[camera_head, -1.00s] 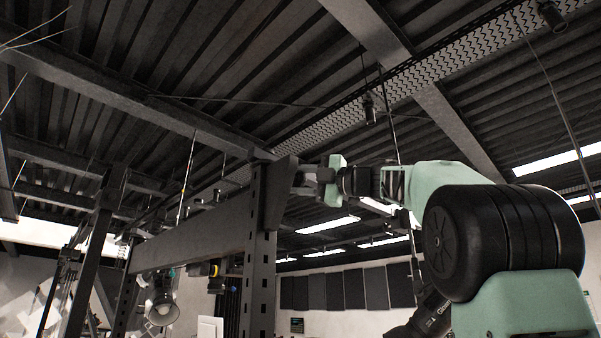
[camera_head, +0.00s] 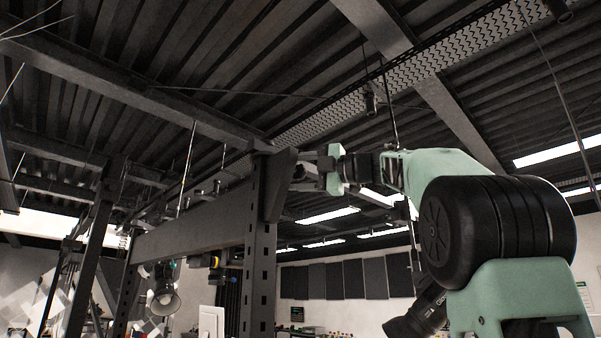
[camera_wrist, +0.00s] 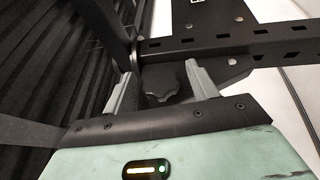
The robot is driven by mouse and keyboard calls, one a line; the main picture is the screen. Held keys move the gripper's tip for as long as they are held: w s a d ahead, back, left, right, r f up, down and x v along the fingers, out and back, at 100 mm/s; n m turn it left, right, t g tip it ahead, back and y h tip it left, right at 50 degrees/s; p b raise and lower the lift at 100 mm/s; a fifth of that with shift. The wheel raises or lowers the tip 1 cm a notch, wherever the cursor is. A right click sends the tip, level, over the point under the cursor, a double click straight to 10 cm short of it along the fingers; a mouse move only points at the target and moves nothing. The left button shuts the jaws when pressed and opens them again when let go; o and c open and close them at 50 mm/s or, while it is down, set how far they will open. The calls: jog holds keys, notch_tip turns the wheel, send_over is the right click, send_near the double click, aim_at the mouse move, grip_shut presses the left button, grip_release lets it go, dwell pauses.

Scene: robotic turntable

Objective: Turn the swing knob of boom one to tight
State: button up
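In the wrist view a dark lobed knob (camera_wrist: 160,84) sits between the two pale fingers of my gripper (camera_wrist: 158,85). The fingers stand apart on either side of it, and I see a gap on both sides; whether either finger touches it I cannot tell. In the head view my gripper (camera_head: 310,170) is up beside the top of the dark perforated post (camera_head: 262,230), at the right end of a dark beam. The knob itself cannot be made out there. No label shows which boom this is.
In the wrist view a slotted dark bar (camera_wrist: 235,47) and a bolted plate (camera_wrist: 225,15) lie just beyond the fingers. In the head view a lamp (camera_head: 163,298) hangs below the beam (camera_head: 195,225) on the left. Open room lies behind my arm.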

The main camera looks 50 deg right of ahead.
jog(key=shift+s+d+f, duration=0.15)
jog(key=shift+s, duration=0.2)
jog(key=b+v, duration=0.4)
jog(key=v, duration=1.2)
jog(key=shift+s+b, duration=0.3)
jog(key=shift+b, duration=0.05)
jog(key=shift+d, duration=0.15)
